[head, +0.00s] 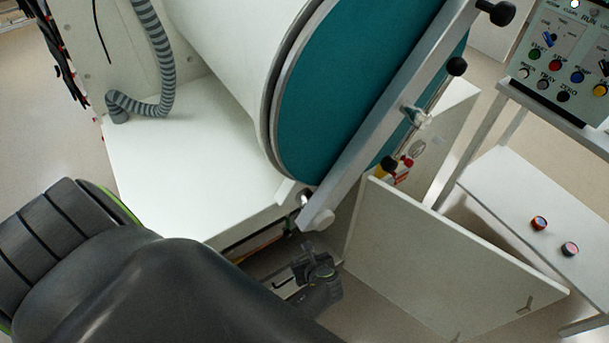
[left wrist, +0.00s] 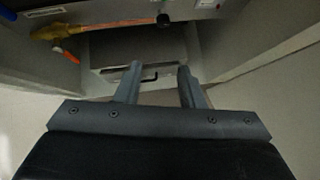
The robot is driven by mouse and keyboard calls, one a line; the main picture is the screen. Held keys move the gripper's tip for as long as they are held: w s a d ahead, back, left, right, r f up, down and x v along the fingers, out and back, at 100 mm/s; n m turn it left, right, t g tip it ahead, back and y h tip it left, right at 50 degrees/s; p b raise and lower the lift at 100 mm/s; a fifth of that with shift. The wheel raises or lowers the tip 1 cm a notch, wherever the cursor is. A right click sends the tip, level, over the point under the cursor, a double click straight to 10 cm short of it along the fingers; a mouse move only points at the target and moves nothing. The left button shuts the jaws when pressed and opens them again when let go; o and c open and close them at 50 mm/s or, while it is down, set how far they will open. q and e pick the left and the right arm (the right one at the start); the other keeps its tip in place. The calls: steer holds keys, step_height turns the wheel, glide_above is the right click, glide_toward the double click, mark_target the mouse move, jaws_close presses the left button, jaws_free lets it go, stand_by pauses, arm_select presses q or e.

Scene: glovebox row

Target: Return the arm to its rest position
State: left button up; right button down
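My left arm (head: 170,290) fills the lower left of the head view, dark and bulky. Its gripper (head: 313,262) is low in the middle, by the cabinet opening under the glovebox. In the left wrist view the left gripper (left wrist: 158,70) has its two fingers apart, with nothing between them. Beyond the fingertips is a pale panel with a dark handle (left wrist: 150,77), inside the cabinet. I cannot tell the exact gap to it. My right gripper is in neither view.
An open white cabinet door (head: 445,265) stands close right of the gripper. Above is a large teal round door (head: 350,80) with a diagonal metal bar (head: 395,115). A side table (head: 520,190) and control panel (head: 570,60) are at the right. A yellow fitting (left wrist: 58,31) shows inside the cabinet.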

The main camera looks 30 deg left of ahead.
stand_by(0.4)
arm_select(q)
steer(key=s+a+f+n+g+h, duration=0.1)
steer(key=s+a+f+n+h, duration=0.1)
steer(key=s+f+n, duration=0.3)
steer(key=s+a+f+n+g+h, duration=0.1)
steer(key=s+f+n, duration=0.5)
steer(key=s+n, duration=0.6)
steer(key=s+a+f+n+g+h, duration=0.1)
steer(key=s+a+f+n+h, duration=0.2)
steer(key=s, duration=1.1)
step_height(320, 180, down, 3)
steer(key=a+n, duration=0.1)
steer(key=n, duration=0.4)
steer(key=shift+s+f+g+h, duration=0.2)
steer(key=shift+s+g+h, duration=0.1)
steer(key=shift+g, duration=0.1)
